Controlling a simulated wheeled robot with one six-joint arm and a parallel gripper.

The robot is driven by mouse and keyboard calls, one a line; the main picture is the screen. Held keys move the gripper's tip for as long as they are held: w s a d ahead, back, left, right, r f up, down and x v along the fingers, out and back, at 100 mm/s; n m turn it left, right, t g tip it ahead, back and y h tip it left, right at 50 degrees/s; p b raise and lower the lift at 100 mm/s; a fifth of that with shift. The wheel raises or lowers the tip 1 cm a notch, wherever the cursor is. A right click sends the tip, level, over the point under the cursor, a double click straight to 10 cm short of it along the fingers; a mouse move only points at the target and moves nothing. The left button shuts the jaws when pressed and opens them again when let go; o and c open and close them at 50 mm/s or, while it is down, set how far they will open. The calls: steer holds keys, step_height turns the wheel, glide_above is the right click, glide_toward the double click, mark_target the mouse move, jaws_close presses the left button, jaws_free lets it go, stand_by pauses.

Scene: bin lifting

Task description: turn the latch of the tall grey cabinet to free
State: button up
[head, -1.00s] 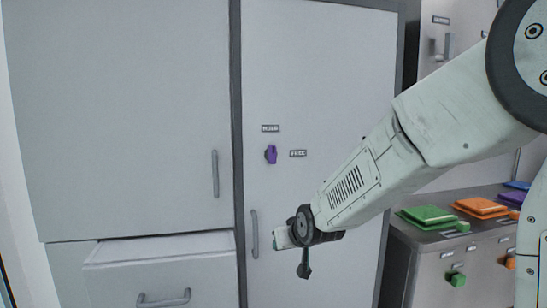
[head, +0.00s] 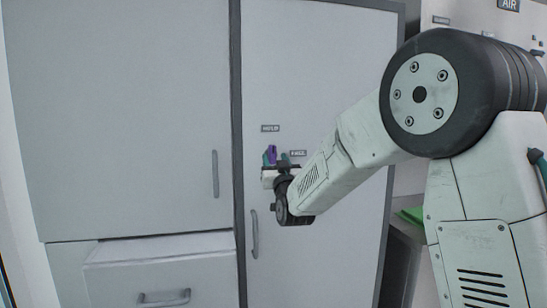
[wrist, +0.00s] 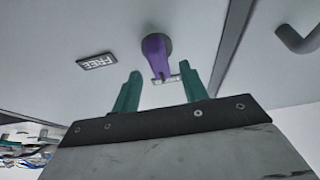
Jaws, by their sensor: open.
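The tall grey cabinet (head: 320,75) has a purple latch (head: 272,151) on its door, with one label (head: 270,128) above it and a second label (head: 297,153) to its right. In the wrist view the latch (wrist: 155,52) points down toward a label (wrist: 172,79) that it partly covers. The FREE label (wrist: 97,61) lies to the left there. My gripper (wrist: 160,75) is open, with one teal finger on each side of the latch's pointing end. A gap shows on both sides. In the head view my gripper (head: 276,160) is in front of the latch and hides its lower part.
A vertical handle (head: 254,234) is below the latch on the same door. To the left stands another cabinet with a handle (head: 215,174) and a partly open drawer (head: 165,270) under it. A low grey unit with a green piece (head: 411,215) is at right, mostly behind my arm.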

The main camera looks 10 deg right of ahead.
mark_target(272, 154)
steer(key=shift+x, duration=1.35)
jaws_close()
